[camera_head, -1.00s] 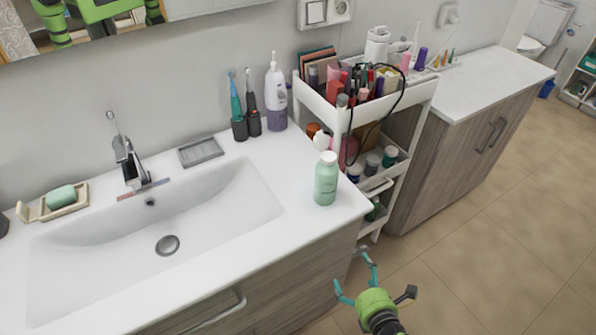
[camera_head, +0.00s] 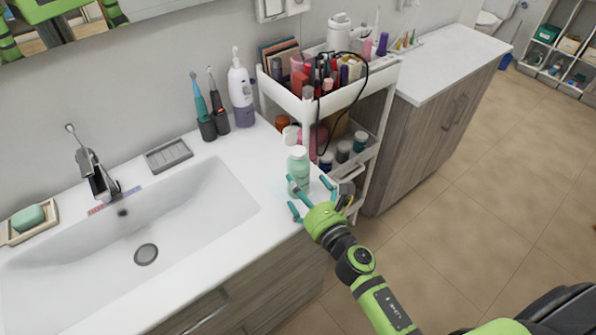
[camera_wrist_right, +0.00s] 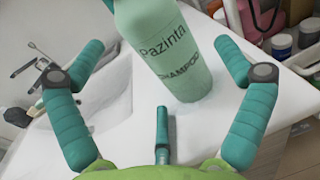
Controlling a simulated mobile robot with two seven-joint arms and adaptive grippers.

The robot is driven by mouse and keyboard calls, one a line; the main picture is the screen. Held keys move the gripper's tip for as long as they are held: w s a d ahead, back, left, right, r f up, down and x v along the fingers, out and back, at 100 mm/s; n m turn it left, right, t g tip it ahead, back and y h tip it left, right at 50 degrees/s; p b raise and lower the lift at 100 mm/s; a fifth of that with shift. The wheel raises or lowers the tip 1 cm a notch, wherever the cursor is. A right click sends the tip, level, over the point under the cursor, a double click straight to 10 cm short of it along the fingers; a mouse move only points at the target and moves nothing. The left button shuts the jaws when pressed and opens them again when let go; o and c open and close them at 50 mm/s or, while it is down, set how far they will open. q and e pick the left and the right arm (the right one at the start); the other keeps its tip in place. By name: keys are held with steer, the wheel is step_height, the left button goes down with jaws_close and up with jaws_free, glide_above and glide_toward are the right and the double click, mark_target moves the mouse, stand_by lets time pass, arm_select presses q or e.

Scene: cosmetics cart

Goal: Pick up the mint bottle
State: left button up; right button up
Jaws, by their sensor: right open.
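The mint bottle (camera_head: 298,168) stands upright on the white sink counter near its right front corner, with a white cap. In the right wrist view the mint bottle (camera_wrist_right: 170,50) reads "Pazinta" and "shampoo", and its top is cut off. My right gripper (camera_head: 308,197) is open and empty, just in front of the bottle, overlapping its lower part in the head view. In the wrist view the teal fingers of the right gripper (camera_wrist_right: 160,95) are spread, one to each side of the bottle and one below. Contact is not visible. My left gripper is not in view.
The white cart (camera_head: 345,95), full of cosmetics, stands right of the counter, close behind the bottle. The sink basin (camera_head: 190,215) lies to the left. A purple and white pump bottle (camera_head: 241,92) and electric toothbrushes (camera_head: 208,115) stand at the back wall.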

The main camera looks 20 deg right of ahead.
mark_target(299, 184)
steer(key=w, duration=0.4)
steer(key=shift+w+a, duration=0.2)
steer(key=shift+a, duration=0.2)
steer(key=shift+s, duration=0.1)
steer(key=shift+c, duration=1.2)
steer(key=c, duration=1)
